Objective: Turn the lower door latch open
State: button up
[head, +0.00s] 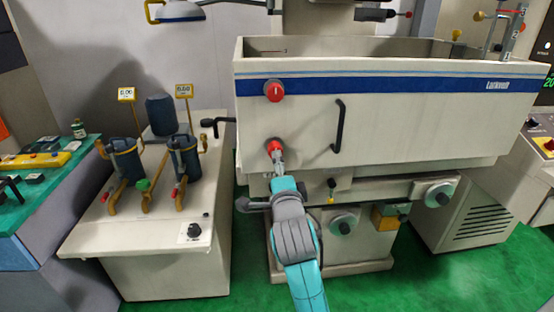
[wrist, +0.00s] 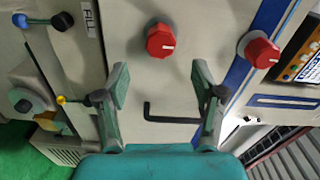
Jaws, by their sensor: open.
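The lower door latch is a red knob (head: 275,146) on the pale front of the machine tank, below the blue stripe. In the wrist view the lower latch (wrist: 160,40) shows just beyond my fingertips, roughly centred between them, with a pale mark on its face. My gripper (head: 278,159) is at the lower latch in the head view and covers part of it. In the wrist view my gripper (wrist: 161,78) is open, and nothing is between the fingers. The upper latch (head: 274,91), a similar red knob, sits on the blue stripe; it also shows in the wrist view (wrist: 259,50).
A black door handle (head: 339,126) stands out to the right of the latches. A dark lever (head: 216,123) sticks out at the tank's left. A pump cabinet (head: 160,270) stands on the left. Knobs and handwheels (head: 343,223) lie below the tank.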

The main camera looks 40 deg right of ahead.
jog(key=shift+v, duration=1.8)
